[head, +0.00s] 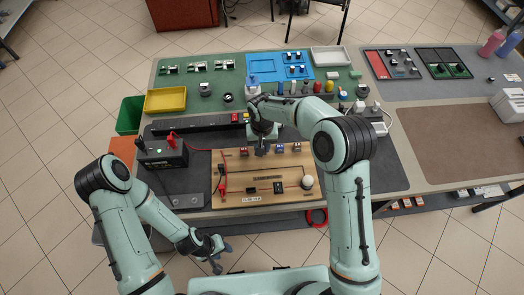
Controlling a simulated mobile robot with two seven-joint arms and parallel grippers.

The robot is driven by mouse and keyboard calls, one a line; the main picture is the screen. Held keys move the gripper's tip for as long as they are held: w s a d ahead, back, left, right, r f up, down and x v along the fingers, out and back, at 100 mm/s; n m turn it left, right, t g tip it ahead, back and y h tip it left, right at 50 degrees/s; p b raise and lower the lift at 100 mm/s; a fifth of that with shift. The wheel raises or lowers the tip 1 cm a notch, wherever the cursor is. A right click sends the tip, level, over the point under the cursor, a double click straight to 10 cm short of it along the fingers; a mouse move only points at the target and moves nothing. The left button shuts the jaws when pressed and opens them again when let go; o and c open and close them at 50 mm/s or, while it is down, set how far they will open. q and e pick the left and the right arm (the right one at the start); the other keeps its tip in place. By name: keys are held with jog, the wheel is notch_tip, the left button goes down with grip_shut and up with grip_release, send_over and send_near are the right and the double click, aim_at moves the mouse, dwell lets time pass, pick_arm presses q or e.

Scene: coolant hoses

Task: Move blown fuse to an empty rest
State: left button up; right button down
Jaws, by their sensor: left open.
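A tan wooden board (235,172) lies on the dark mat, with a labelled strip at its front edge. Small dark and coloured parts stand in a row along its back, among them a red one (244,152) and a blue one (279,148). Black parts, one of them a block (278,187), sit nearer its front. Which part is the blown fuse, and which rest is empty, I cannot tell. My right gripper (262,150) points down over the board's back edge; its fingertips are too small to read. My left gripper (216,264) is open and empty, in front of the table.
A black battery-like box (162,153) with red leads stands left of the board. A yellow tray (165,101), a green bin (130,115) and a blue tray (296,66) lie further back. The brown mat (445,145) at the right is clear.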

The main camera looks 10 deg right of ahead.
pick_arm(q)
jog(key=shift+s+f, duration=0.1)
pick_arm(e)
jog(key=shift+f, duration=0.25)
dwell(0.5)
jog(key=shift+c, duration=2.4)
grip_release()
notch_tip(320, 180, up, 8)
jog(key=shift+w+f+p, duration=0.15)
jog(key=shift+f+p, duration=0.1)
jog(key=shift+p, duration=0.7)
pick_arm(q)
jog(key=shift+w+r, duration=1.35)
jog(key=shift+w, duration=0.2)
pick_arm(e)
jog(key=shift+r, duration=0.75)
